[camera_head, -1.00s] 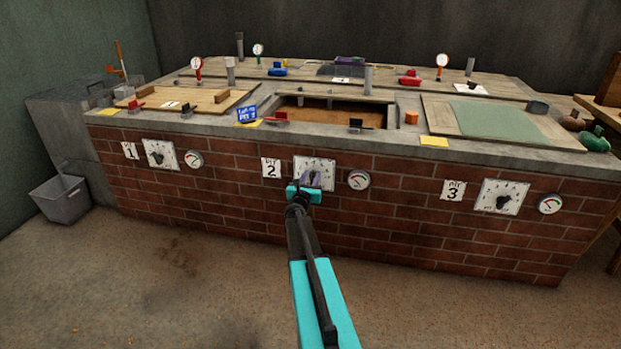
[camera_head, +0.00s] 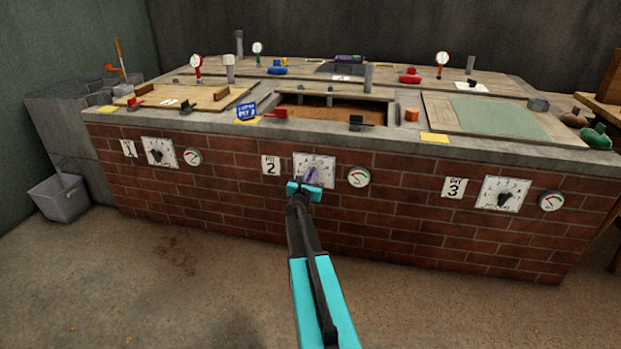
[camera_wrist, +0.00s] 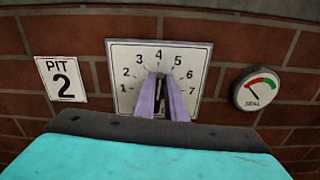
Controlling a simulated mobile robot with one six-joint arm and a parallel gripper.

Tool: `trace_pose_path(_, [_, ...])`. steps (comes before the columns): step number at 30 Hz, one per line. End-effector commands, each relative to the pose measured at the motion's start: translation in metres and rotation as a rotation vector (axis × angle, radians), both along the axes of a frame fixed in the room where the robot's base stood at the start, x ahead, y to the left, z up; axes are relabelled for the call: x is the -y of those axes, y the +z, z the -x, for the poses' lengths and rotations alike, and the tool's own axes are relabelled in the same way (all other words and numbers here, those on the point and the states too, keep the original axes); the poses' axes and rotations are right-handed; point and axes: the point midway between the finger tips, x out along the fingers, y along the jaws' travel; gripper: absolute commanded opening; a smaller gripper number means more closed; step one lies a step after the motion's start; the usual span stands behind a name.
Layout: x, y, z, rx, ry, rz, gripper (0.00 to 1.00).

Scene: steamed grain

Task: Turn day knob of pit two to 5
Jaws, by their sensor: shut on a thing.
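The pit two dial plate (camera_head: 327,163) is white and sits on the brick front beside the "PIT 2" sign (camera_head: 271,165). In the wrist view the plate (camera_wrist: 201,54) carries numbers 1 to 7 in an arc, with 4 at the top. My gripper (camera_head: 312,174) is at the dial, its purple fingers (camera_wrist: 161,84) shut on the dark knob (camera_wrist: 160,76). The fingers hide most of the knob. Its visible part points roughly up towards 4, but its exact setting cannot be read.
A round seal gauge (camera_wrist: 257,90) is close to the dial's right, its needle outside the green. The pit one dial (camera_head: 160,152) and pit three dial (camera_head: 503,195) are on the same wall. The floor in front is clear.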

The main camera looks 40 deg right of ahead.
Motion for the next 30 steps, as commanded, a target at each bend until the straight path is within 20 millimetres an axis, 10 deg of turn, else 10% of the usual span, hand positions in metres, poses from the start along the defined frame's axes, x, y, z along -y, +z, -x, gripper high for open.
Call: trace_pose_path(30, [0.013,-0.003,0.014,0.359,-0.011,-0.216,0.00])
